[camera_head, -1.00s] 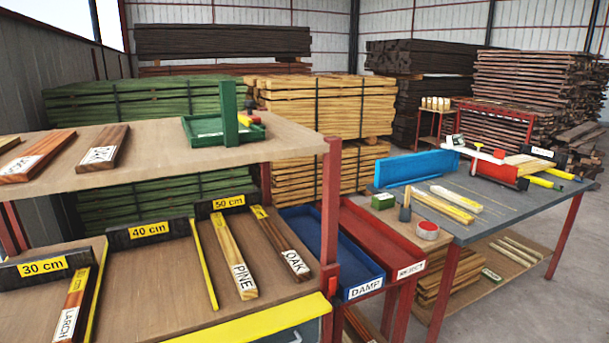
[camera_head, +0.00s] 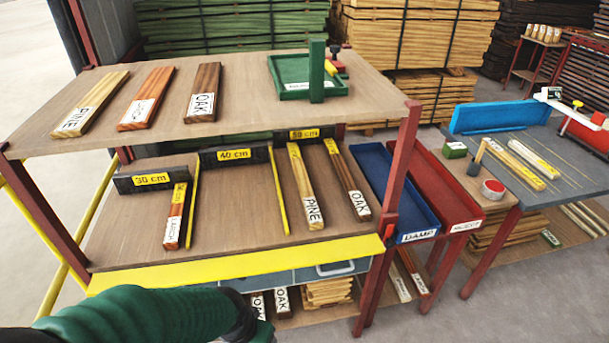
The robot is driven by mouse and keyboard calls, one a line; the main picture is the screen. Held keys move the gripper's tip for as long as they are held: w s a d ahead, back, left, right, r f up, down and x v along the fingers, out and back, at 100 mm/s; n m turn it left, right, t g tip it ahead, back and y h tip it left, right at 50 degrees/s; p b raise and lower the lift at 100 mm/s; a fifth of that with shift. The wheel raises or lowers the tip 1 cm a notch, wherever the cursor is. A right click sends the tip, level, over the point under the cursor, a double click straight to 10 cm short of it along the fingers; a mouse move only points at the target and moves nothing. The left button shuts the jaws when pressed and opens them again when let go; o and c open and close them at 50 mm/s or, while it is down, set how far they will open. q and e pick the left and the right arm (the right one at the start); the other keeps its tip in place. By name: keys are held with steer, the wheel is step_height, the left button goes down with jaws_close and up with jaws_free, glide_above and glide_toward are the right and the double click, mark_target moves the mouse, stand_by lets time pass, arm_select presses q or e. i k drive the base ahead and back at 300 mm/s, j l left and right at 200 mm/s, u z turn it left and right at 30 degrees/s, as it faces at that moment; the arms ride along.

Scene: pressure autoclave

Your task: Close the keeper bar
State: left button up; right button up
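No part is labelled as the keeper bar, and I cannot tell for certain which piece it is. A wide yellow strip (camera_head: 240,264) runs along the front of the lower shelf. Thin yellow rails (camera_head: 42,225) slope down at the rack's left end. My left arm, in a green sleeve, crosses the bottom of the view below the yellow strip. Its dark wrist leads to my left gripper (camera_head: 262,333), mostly cut off by the bottom edge, so its fingers cannot be read. My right gripper is not in view.
Labelled boards lie on the upper shelf (camera_head: 240,95), beside a green tray (camera_head: 292,92). The lower shelf (camera_head: 235,225) holds boards between length markers. A blue DAMP bin (camera_head: 418,226) and a red bin (camera_head: 462,217) stand right of the rack. Floor is clear at left.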

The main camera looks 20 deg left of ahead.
mark_target(241, 266)
steer(key=i+l+u, duration=0.1)
steer(key=l+u, duration=0.2)
steer(key=u, duration=0.15)
steer(key=i+l+u, duration=0.1)
steer(key=l+u, duration=0.2)
steer(key=u, duration=0.15)
steer(key=l+u, duration=0.3)
steer(key=u, duration=0.15)
steer(key=k+j+u, duration=0.1)
steer(key=k+j, duration=0.05)
steer(key=j, duration=0.05)
